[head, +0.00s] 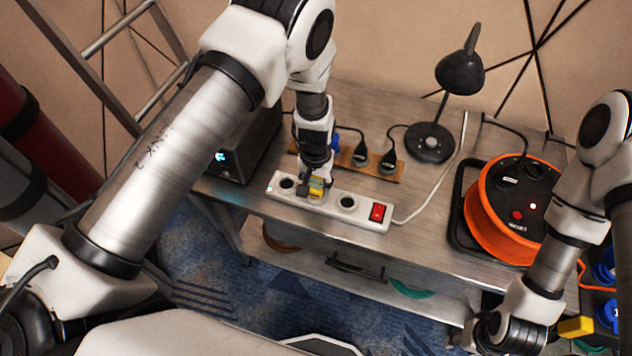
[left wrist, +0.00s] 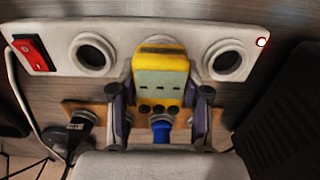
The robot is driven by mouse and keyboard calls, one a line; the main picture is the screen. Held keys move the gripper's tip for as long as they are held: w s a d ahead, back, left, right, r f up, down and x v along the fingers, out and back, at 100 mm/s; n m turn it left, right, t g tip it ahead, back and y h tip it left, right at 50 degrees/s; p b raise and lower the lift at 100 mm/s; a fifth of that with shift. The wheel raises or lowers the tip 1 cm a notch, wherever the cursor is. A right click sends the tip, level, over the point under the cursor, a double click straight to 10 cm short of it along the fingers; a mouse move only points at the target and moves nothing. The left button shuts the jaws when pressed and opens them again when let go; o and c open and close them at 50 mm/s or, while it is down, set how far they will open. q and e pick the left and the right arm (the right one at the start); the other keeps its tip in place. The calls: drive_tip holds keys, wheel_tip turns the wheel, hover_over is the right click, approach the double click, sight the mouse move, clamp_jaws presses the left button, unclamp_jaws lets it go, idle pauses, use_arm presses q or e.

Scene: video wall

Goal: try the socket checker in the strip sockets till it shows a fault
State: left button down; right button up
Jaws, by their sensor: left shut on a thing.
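The socket checker (head: 317,188) is a small yellow block with a grey top. My left gripper (left wrist: 160,112) is shut on its sides; it also shows from above in the head view (head: 314,183). The white socket strip (head: 322,204) lies on the bench, with a red switch (head: 377,212) at its right end. The checker covers the strip's middle, between the two visible sockets (head: 287,183) (head: 347,203). I cannot tell whether its pins are fully in. Its small windows (left wrist: 160,87) look dark. My right gripper (head: 490,335) is low at the right; its jaws are unclear.
Behind the strip, a wooden board (head: 372,168) carries black plugs (head: 388,161) and a blue one. A black box (head: 243,146) stands left, a black lamp (head: 430,142) behind, and an orange cable reel (head: 505,210) right. A yellow block (head: 575,327) sits near my right gripper.

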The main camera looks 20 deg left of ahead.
sight(316, 181)
use_arm(q)
drive_tip(key=shift+f+b, duration=0.45)
drive_tip(key=shift+f, duration=0.25)
drive_tip(key=shift+c, duration=0.3)
unclamp_jaws()
drive_tip(key=shift+r, duration=0.15)
drive_tip(key=shift+r+p, duration=2.6)
drive_tip(key=shift+r, duration=0.35)
